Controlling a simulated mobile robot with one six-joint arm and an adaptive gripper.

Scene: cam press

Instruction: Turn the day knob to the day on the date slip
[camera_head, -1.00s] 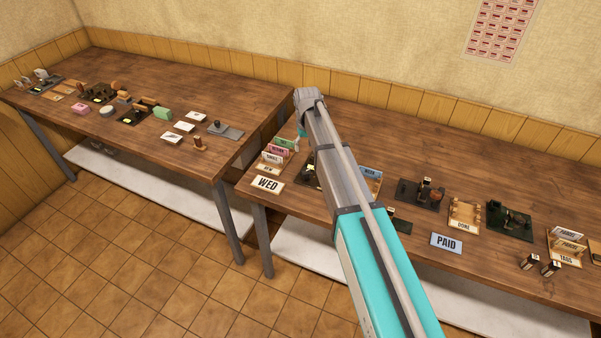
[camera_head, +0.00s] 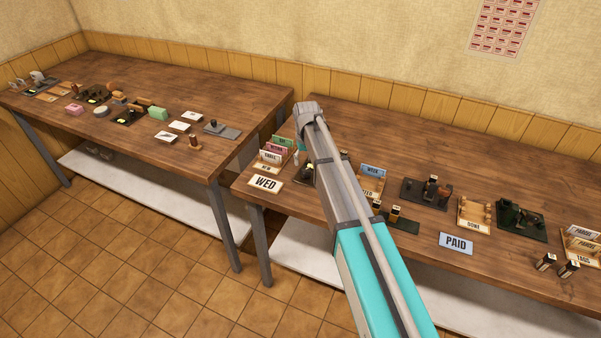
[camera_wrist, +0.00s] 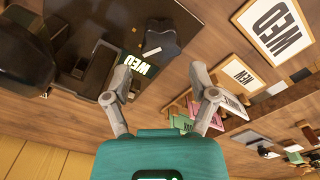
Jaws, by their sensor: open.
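The date slip (camera_head: 265,183) is a white card reading WED at the near left corner of the right table; it also shows upside down in the wrist view (camera_wrist: 273,28). The day knob (camera_wrist: 161,38) is a dark lobed knob with a white mark, on a dark press (camera_wrist: 120,22). Beside it, the press has a small strip (camera_wrist: 139,65) that appears to read WED, upside down. My gripper (camera_wrist: 160,74) is open and empty, its fingers apart, on the strip's side of the knob; I cannot tell its height above the press. In the head view my arm hides much of the press.
A rack of coloured cards (camera_head: 275,150) stands close to the press, behind the slip. A PAID card (camera_head: 456,244) and other presses (camera_head: 427,193) lie further right. A gap separates the left table (camera_head: 190,85).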

